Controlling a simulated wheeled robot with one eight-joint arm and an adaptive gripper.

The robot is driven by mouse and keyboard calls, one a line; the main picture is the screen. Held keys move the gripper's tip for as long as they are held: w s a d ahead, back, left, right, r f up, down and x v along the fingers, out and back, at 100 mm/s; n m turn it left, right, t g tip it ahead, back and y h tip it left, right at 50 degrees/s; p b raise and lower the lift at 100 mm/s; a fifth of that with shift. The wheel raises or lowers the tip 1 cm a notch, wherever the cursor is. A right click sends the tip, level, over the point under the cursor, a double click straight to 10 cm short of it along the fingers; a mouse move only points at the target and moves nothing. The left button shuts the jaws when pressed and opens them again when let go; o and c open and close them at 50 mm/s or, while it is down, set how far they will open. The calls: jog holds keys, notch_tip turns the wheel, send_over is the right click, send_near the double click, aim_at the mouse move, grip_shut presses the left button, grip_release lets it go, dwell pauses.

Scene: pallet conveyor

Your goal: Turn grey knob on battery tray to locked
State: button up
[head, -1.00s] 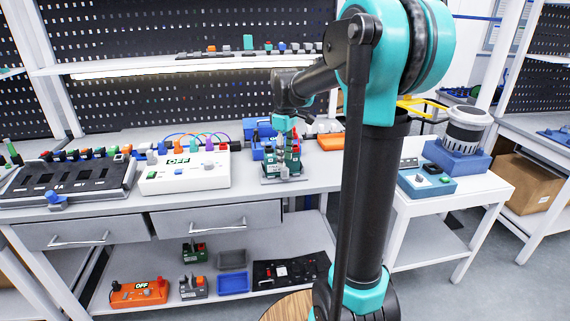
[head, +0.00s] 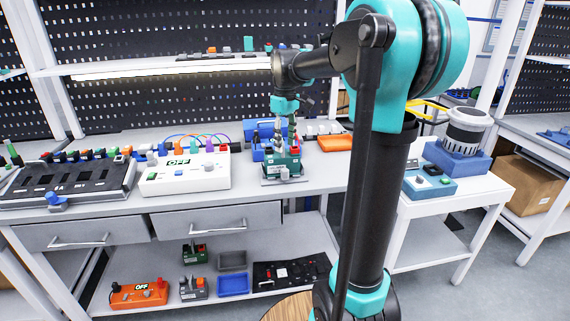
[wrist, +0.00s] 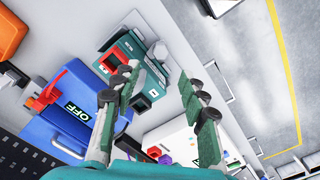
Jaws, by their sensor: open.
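A green battery unit with a red-framed part stands on a grey tray (head: 285,180) on the bench; the green unit (head: 270,164) also shows in the wrist view (wrist: 152,88). A grey knob (wrist: 159,51) sticks up from the unit in the wrist view. Its lock position cannot be read. My gripper (head: 285,143) is above the unit, pointing down.
A blue box with an OFF label (wrist: 75,100) and red handle stands close beside the unit. A white OFF panel (head: 185,172) with coloured plugs is to the left. An orange tray (head: 334,142) lies to the right. The bench front edge is close.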

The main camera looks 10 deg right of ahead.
aim_at(285, 169)
notch_tip(285, 169, up, 6)
jog(key=m, duration=0.9)
notch_tip(285, 169, down, 17)
jog(key=shift+f, duration=0.15)
grip_shut()
jog(key=shift+n, duration=0.6)
